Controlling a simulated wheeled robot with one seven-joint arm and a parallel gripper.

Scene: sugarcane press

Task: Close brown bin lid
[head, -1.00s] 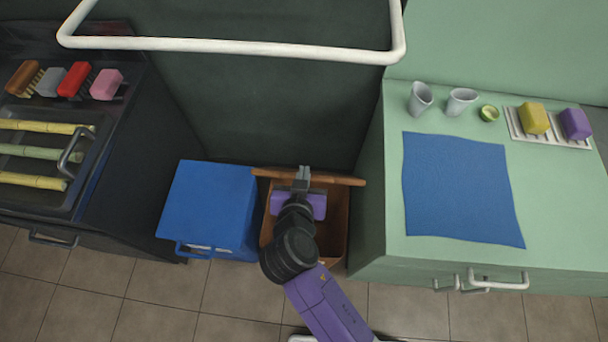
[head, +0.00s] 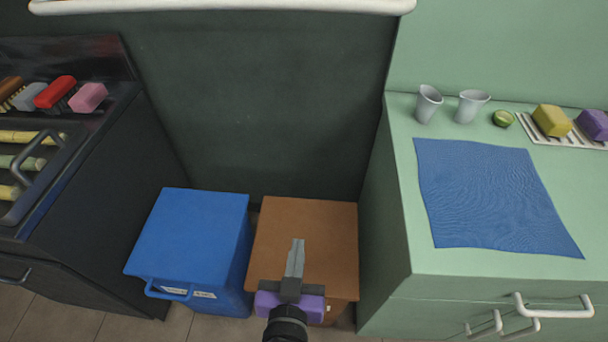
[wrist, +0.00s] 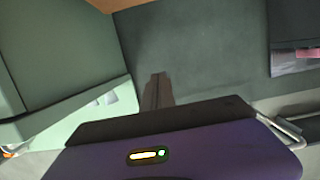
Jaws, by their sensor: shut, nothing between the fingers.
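The brown bin (head: 318,240) stands on the floor between the blue bin and the green counter. Its flat brown lid lies level over the top, and no opening shows in the head view. My gripper (head: 296,250) is shut and empty, and appears over the front half of the lid. I cannot tell whether it touches the lid. In the wrist view the shut fingers (wrist: 157,92) point toward the dark wall. A brown edge (wrist: 110,4) shows at the top of that view, probably part of the lid.
The blue bin (head: 195,245) stands close on the left with its lid down. The green counter (head: 385,230) is close on the right, with a blue cloth (head: 495,195) and cups on it. A dark stove unit (head: 90,180) is at far left. A white rail (head: 220,6) crosses above.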

